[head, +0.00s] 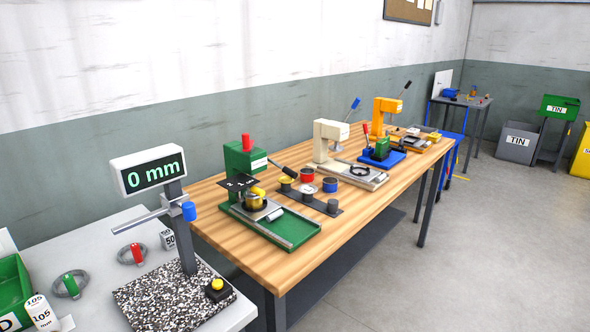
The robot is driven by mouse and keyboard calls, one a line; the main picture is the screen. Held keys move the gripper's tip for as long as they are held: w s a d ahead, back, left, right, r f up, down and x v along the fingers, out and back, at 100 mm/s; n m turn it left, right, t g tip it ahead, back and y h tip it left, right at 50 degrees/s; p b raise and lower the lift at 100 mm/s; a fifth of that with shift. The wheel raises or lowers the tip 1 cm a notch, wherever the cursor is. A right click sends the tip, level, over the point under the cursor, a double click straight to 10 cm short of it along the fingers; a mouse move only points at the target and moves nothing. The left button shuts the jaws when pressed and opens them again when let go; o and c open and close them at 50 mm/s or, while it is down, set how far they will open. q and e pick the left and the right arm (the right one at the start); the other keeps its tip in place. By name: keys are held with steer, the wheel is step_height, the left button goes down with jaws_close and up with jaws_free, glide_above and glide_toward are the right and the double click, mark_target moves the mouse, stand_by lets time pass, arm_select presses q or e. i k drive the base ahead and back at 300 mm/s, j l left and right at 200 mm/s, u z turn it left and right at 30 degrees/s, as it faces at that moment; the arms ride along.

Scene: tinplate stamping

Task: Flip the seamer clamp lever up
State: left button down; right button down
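Which machine is the seamer is not labelled legibly. On the wooden bench, a small machine with a blue base (382,160) and a green block (382,148) has a red-tipped lever (366,129) standing roughly upright at its left. Behind it, an orange press (384,115) has a lever with a dark grip (404,89) slanting up to the right. A cream press (325,135) has a blue-gripped lever (355,104), also slanting up. A green machine (243,158) with a red knob (246,142) stands nearest. Neither of my grippers is in view.
The wooden bench (350,213) runs away from me along the wall. A grey table (95,241) at the front left holds a gauge reading 0 mm (150,171) and a green bin (12,287). Grey floor at the right is open. TIN bins (518,143) stand far back.

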mark_target(286, 171)
steer(key=u, duration=0.35)
steer(key=i+l+u, duration=0.25)
steer(key=l+u, duration=0.25)
steer(key=l, duration=0.15)
steer(key=i+l+u, duration=0.1)
steer(key=l+u, duration=0.15)
steer(key=i+l+u, duration=0.1)
steer(key=l+u, duration=0.15)
steer(key=l, duration=0.9)
steer(key=i+l+u, duration=0.1)
steer(key=l, duration=0.55)
